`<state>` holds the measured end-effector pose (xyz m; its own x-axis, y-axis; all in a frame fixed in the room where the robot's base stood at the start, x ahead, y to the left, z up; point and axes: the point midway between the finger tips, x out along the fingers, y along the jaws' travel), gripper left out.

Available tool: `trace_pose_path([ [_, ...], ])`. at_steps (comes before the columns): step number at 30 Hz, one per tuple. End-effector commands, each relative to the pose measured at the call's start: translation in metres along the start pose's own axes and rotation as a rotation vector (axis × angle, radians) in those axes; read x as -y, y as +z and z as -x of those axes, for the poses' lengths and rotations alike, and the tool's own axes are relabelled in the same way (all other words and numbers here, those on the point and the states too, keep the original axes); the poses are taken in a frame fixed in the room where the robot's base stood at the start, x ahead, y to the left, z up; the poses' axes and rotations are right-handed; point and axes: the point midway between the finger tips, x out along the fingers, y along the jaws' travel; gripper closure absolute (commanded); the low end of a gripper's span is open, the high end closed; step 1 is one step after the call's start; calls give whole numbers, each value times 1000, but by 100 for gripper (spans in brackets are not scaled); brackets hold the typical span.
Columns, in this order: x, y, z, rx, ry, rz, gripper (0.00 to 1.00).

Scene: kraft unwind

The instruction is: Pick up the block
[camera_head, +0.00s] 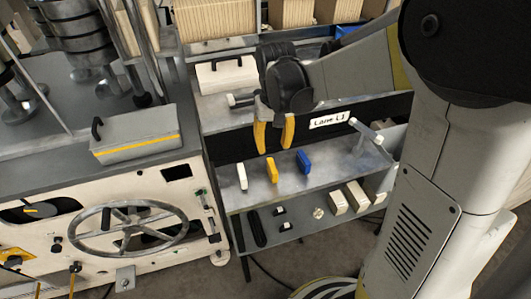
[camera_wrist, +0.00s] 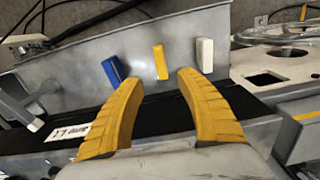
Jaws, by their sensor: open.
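Three small upright blocks stand in a row on a grey metal shelf (camera_head: 330,178): a white block (camera_head: 241,176), a yellow block (camera_head: 272,170) and a blue block (camera_head: 303,162). In the wrist view the order is reversed, with the blue block (camera_wrist: 113,71) at left, the yellow block (camera_wrist: 160,62) in the middle and the white block (camera_wrist: 205,55) at right. My gripper (camera_head: 273,150) has yellow fingers, spread apart and empty, above the shelf near the yellow block. In the wrist view the yellow block shows beyond the gap between the fingertips (camera_wrist: 156,76).
A label reading "Lane L1" (camera_head: 329,119) is on the dark strip behind the shelf. A lower shelf (camera_head: 290,229) holds cream boxes (camera_head: 357,195) and small dark parts. A machine with a large handwheel (camera_head: 130,229) stands at left. A white case (camera_head: 226,74) sits on the shelf above.

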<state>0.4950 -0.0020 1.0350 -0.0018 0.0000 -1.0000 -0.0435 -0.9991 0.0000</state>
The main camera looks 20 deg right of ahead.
Motion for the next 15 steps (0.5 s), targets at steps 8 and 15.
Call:
trace_pose_path([
  [8,0,0,-44,-1,0,0,57],
  [15,1,2,-63,-2,0,1,57],
])
